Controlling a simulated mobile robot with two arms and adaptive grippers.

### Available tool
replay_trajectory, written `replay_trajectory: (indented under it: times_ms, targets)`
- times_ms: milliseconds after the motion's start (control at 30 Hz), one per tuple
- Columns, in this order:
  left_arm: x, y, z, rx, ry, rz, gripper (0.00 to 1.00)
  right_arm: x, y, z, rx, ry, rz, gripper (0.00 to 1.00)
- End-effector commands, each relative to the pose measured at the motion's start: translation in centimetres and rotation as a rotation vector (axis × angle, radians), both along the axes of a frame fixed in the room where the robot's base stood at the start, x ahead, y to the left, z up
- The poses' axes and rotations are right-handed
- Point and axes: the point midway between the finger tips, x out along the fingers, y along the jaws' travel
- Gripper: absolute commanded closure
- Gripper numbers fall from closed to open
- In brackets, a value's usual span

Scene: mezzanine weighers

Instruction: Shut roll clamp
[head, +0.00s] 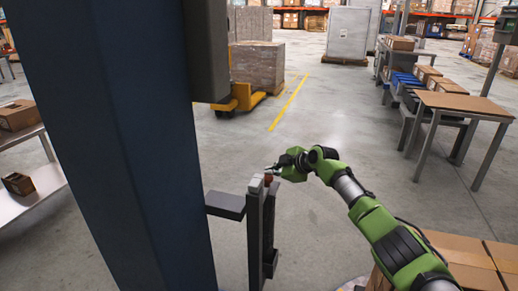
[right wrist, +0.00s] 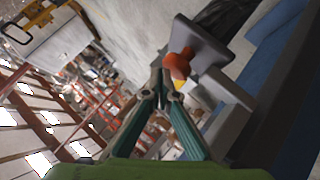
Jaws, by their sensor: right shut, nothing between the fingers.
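The roll clamp shows in the right wrist view as an orange-red part (right wrist: 178,62) with a yellow patch, set against a grey body (right wrist: 205,45). In the head view a small red part (head: 268,179) sits at the top of a dark upright post (head: 254,235). My right gripper (head: 274,171) is at the top of that post, right beside the red part. In the right wrist view its green fingers (right wrist: 161,80) come together at the tips, shut and empty, close to the orange-red part. I cannot tell whether they touch it. My left gripper is not in view.
A wide dark blue column (head: 135,150) fills the left of the head view. A grey block (head: 225,205) juts out beside the post. Cartons (head: 465,262) stand at lower right, and a wooden-topped table (head: 465,102) behind.

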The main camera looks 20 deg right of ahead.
Motion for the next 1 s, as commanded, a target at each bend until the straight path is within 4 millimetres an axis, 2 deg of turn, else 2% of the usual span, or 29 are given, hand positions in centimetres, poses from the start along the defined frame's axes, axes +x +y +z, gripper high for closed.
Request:
replay_trajectory:
  times_ms: [767, 1000]
  targets:
    - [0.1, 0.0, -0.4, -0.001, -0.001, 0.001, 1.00, -0.2, 0.0, -0.4, -0.001, 0.001, 0.000, 1.00]
    - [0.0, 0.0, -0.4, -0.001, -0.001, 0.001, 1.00, -1.6, -0.7, 0.7, -0.003, -0.001, 0.001, 1.00]
